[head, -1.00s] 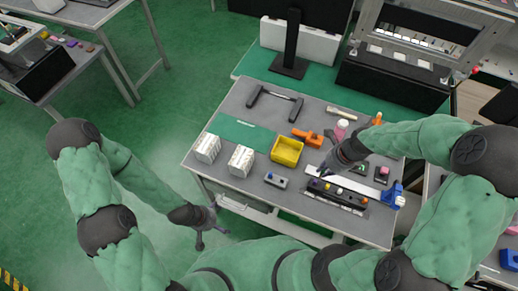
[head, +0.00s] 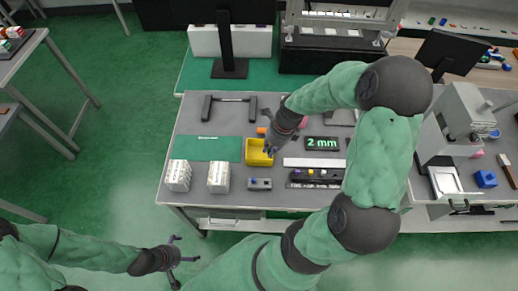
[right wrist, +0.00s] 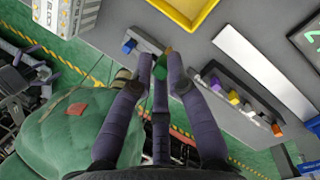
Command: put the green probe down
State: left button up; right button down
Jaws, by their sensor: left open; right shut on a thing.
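A small green piece, the green probe (right wrist: 163,62), shows between the fingertips of my right gripper (right wrist: 160,65) in the right wrist view. That gripper is shut on it, and the fingers hide part of it. In the head view my right gripper (head: 269,148) hangs over the table by the right side of the yellow bin (head: 252,158). The probe cannot be made out there. I cannot tell how high it is held. My left gripper (head: 172,262) is open and empty, low over the floor in front of the table.
A grey block with a blue knob (head: 260,184), a black strip with coloured knobs (head: 318,184) and a white bar (head: 300,162) lie near. A display (head: 321,143) reads 2 mm. Two white boxes (head: 218,178) stand left. A green mat (head: 205,147) is bare.

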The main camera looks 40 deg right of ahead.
jog(key=shift+w+d+f+b, duration=0.25)
jog(key=shift+w+f+b, duration=0.35)
jog(key=shift+w+f, duration=0.9)
jog(key=shift+w+d+f+b, duration=0.3)
jog(key=shift+w+f+b, duration=0.5)
jog(key=shift+f, duration=1.1)
jog(key=shift+w+d+f+b, duration=0.25)
jog(key=shift+w+f+b, duration=0.15)
jog(key=shift+w+f, duration=1.2)
jog(key=shift+s+f, duration=0.15)
jog(key=shift+f, duration=0.15)
jog(key=c, duration=1.2)
grip_release()
jog(key=p+v, duration=0.3)
jog(key=v, duration=0.9)
jog(key=shift+r, duration=0.2)
